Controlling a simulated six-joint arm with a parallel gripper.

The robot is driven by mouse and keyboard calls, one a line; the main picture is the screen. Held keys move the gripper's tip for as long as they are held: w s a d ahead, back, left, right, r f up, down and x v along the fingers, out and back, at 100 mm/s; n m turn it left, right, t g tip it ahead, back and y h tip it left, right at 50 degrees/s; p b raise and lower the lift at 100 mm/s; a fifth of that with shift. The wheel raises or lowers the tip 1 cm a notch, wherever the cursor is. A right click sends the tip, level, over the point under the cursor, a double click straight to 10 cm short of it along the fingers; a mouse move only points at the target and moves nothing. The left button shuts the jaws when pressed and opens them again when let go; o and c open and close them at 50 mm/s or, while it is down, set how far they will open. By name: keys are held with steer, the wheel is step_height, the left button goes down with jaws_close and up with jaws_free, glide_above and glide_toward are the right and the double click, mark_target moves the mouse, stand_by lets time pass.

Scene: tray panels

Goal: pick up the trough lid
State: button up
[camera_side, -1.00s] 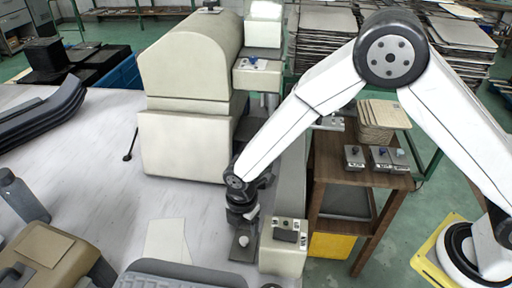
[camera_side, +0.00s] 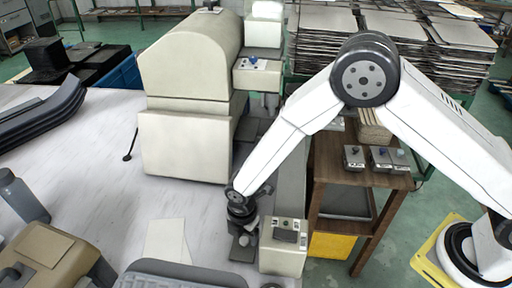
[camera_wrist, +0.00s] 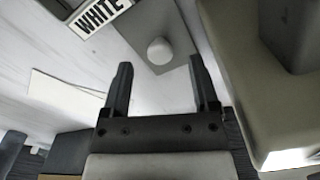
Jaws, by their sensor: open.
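A flat grey plate with a round white knob, seemingly the trough lid (camera_wrist: 143,22), lies ahead of my gripper (camera_wrist: 160,62) in the wrist view. The knob (camera_wrist: 160,51) appears in line with the gap between the two fingers, just beyond their tips. The fingers are apart with nothing between them. A label reading "WHITE" (camera_wrist: 100,14) shows at the plate's left side. In the side view, my gripper (camera_side: 242,228) is over the grey plate (camera_side: 241,253) and hides part of it. I cannot tell whether the fingers touch the plate.
A large cream machine (camera_side: 185,145) stands behind my gripper. A cream block with a small panel (camera_side: 289,240) is close on its right. A pale sheet (camera_side: 165,240) lies to the left. A grey ribbed piece (camera_side: 180,274) is in front. A wooden stand (camera_side: 360,178) is further right.

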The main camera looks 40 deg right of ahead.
mark_target(244, 240)
steer(key=shift+f, duration=1.65)
steer(key=shift+c, duration=0.2)
jaws_close()
